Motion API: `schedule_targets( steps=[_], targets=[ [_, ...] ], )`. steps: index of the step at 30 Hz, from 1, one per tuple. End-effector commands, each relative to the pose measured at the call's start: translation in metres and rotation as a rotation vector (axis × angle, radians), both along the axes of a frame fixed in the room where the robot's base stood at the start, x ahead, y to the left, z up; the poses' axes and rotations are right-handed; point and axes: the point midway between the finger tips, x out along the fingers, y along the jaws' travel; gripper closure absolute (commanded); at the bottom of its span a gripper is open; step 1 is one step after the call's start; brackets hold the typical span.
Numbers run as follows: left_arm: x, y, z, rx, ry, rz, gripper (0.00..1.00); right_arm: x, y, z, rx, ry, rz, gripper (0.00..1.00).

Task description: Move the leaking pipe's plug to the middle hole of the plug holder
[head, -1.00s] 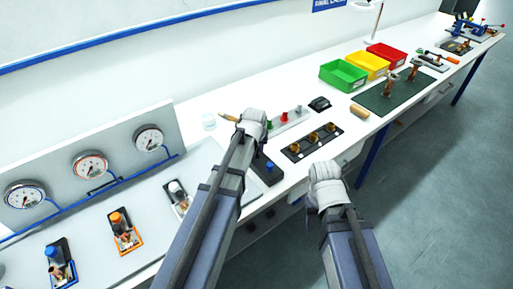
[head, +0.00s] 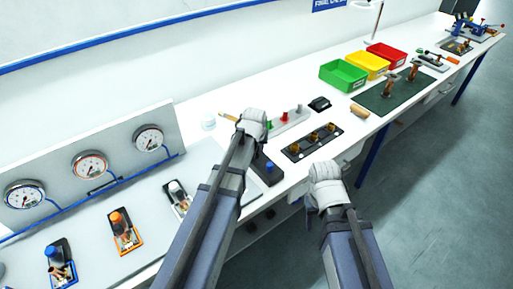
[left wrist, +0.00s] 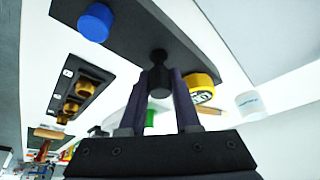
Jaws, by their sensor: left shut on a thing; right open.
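My left gripper (head: 252,122) is over the bench, in front of the white bench wall. In the left wrist view its two fingers (left wrist: 160,100) are shut on a small dark plug-like piece (left wrist: 158,75) with a rounded end, near a black board (left wrist: 140,40). I cannot tell whether the piece is clear of the board. The plug holder (head: 294,150) is a black strip with several brass fittings, to the right of my left gripper; it also shows in the left wrist view (left wrist: 59,106). My right gripper (head: 325,170) is open at the bench's front edge, its fingertips hard to see.
Pipe stations with orange (head: 116,218), blue (head: 50,251) and white caps stand below the gauges (head: 90,165). Near the left gripper are a blue cap (left wrist: 95,22), a yellow cap (left wrist: 203,91) and a white cup (left wrist: 250,103). Green, yellow and red bins stand further back.

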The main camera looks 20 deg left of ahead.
Motion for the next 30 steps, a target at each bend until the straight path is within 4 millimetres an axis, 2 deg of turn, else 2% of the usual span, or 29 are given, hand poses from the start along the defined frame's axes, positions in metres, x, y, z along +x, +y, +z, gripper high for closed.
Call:
schedule_targets(
  steps=[23,24,30],
  targets=[
    [0.000,0.000,-0.019,0.000,0.000,0.000,1.00,0.000,0.000,-0.019,0.000,0.000,0.000,0.50],
    [0.000,0.000,-0.018,0.000,0.000,0.000,0.66,0.000,0.000,-0.018,0.000,0.000,0.000,0.50],
    [0.000,0.000,-0.017,0.000,0.000,0.000,0.43,0.000,0.000,-0.017,0.000,0.000,0.000,0.50]
  ],
)
